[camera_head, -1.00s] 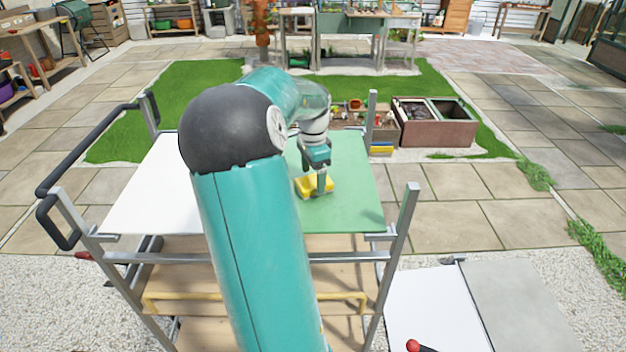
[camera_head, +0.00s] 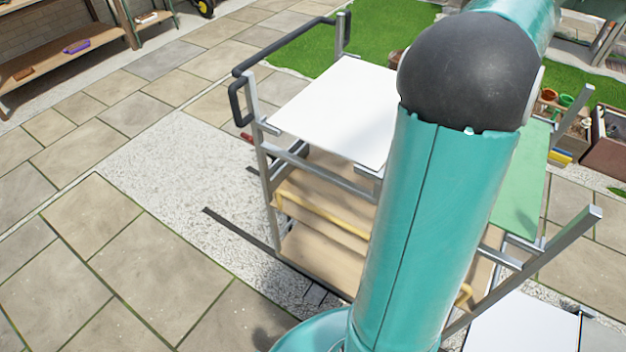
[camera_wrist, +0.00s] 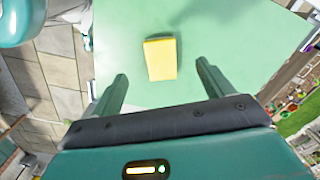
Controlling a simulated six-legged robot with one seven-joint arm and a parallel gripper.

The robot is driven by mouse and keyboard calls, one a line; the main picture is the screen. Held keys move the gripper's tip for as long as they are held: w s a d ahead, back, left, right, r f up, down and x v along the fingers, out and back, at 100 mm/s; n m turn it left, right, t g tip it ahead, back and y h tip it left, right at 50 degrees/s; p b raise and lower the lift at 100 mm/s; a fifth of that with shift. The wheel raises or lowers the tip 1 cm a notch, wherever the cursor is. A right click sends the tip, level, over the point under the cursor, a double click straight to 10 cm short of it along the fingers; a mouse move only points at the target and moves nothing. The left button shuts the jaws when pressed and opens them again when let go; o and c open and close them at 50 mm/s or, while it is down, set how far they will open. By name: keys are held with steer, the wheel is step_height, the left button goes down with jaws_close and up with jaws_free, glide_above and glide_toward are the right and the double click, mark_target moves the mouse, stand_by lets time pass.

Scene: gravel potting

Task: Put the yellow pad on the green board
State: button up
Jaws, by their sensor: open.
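The yellow pad (camera_wrist: 160,59) lies flat on the green board (camera_wrist: 120,40) in the wrist view, with bare green all around it. My gripper (camera_wrist: 160,82) is open and empty, its two fingers spread apart on either side below the pad in the picture. The pad is clear of both fingers. In the head view the green board (camera_head: 519,195) shows only partly at the right of my arm. My arm hides the pad and my gripper there.
A white board (camera_head: 340,108) lies on the cart's top left of the green one. The cart has a dark handle (camera_head: 285,45) and upright metal posts (camera_head: 575,235). Another white panel (camera_head: 520,325) is low at the front right. Paving at the left is free.

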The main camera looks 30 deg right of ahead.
steer(key=w+a+r+n+t, duration=0.1)
steer(key=w+a+n, duration=0.25)
steer(key=a, duration=0.45)
steer(key=w+a+r+n+t, duration=0.15)
steer(key=a+n, duration=0.25)
steer(key=a, duration=0.4)
steer(key=w+a+n, duration=0.3)
steer(key=a+n, duration=0.1)
steer(key=a, duration=0.4)
steer(key=s+a+n+t, duration=0.1)
steer(key=a+n, duration=0.6)
steer(key=a, duration=0.7)
steer(key=shift+s+f, duration=0.2)
steer(key=shift+s, duration=0.2)
steer(key=s+a+n, duration=0.1)
steer(key=a+n, duration=0.1)
steer(key=a, duration=0.1)
steer(key=s+a+f+n+t, duration=0.1)
steer(key=s+a+n, duration=0.1)
steer(key=s+a+f+n, duration=0.1)
steer(key=a+n, duration=0.1)
steer(key=a, duration=0.1)
steer(key=shift+s+a+f+t, duration=0.15)
steer(key=shift+a+f+t, duration=0.05)
steer(key=shift+a+t, duration=0.15)
steer(key=shift+c, duration=0.2)
